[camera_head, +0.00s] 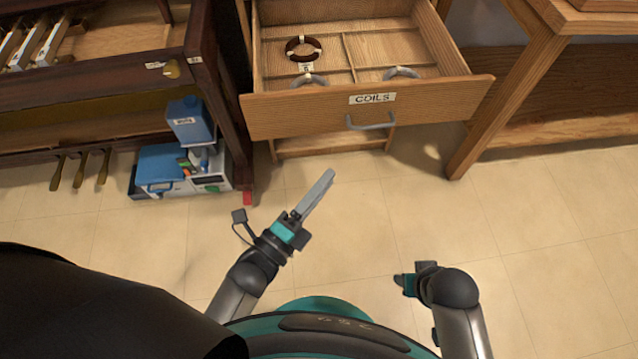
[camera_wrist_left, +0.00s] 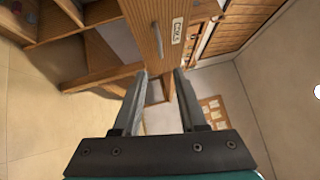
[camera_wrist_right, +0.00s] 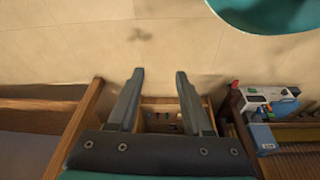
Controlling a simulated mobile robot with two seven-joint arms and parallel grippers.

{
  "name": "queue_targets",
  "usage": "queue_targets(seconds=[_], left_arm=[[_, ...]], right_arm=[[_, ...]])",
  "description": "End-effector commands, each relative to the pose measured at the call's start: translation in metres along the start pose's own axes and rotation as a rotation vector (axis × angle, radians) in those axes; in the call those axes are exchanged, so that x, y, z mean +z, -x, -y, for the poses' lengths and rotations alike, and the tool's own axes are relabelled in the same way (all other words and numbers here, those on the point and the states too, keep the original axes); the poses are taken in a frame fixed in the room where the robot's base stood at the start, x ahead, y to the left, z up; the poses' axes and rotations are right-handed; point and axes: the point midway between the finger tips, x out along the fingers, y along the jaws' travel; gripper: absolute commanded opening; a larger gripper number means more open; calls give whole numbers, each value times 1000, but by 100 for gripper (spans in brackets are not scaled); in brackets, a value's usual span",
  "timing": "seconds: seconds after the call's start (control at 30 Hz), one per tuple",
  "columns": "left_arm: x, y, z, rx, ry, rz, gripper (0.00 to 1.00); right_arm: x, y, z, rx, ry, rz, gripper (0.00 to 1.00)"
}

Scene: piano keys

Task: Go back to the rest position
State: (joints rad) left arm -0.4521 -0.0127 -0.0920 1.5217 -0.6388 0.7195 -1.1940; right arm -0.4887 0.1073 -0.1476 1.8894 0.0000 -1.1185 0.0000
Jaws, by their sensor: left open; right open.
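My left gripper (camera_head: 318,193) is in front of the open drawer in the head view, above the floor and apart from the drawer. Its two fingers stand apart with nothing between them in the left wrist view (camera_wrist_left: 160,85). My right gripper (camera_head: 404,284) is low and close to my body in the head view, partly hidden by its own wrist. In the right wrist view (camera_wrist_right: 155,85) its fingers are apart and empty.
An open wooden drawer (camera_head: 290,120) labelled COILS juts out, holding a dark red ring (camera_head: 303,48) and grey rings. A piano (camera_head: 220,70) stands left, with a blue container (camera_head: 188,120) and toolbox by it. A wooden table (camera_head: 520,70) is right. The floor between is clear.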

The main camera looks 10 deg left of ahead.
Motion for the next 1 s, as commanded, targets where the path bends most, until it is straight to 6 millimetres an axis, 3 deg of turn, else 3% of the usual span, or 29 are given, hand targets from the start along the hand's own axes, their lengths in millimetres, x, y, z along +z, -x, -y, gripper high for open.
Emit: queue_targets(seconds=[0.2,0.77,0.87,1.0], left_arm=[[0,10,0,0,-1,-1,41],[0,10,-2,10,12,2,41],[4,13,-15,63,84,22,41],[14,28,-58,232,311,103,41]], right_arm=[[3,-3,0,-1,0,6,50],[2,-4,0,0,0,5,50],[6,-10,-1,2,2,12,50],[20,-28,-6,8,6,25,50]])
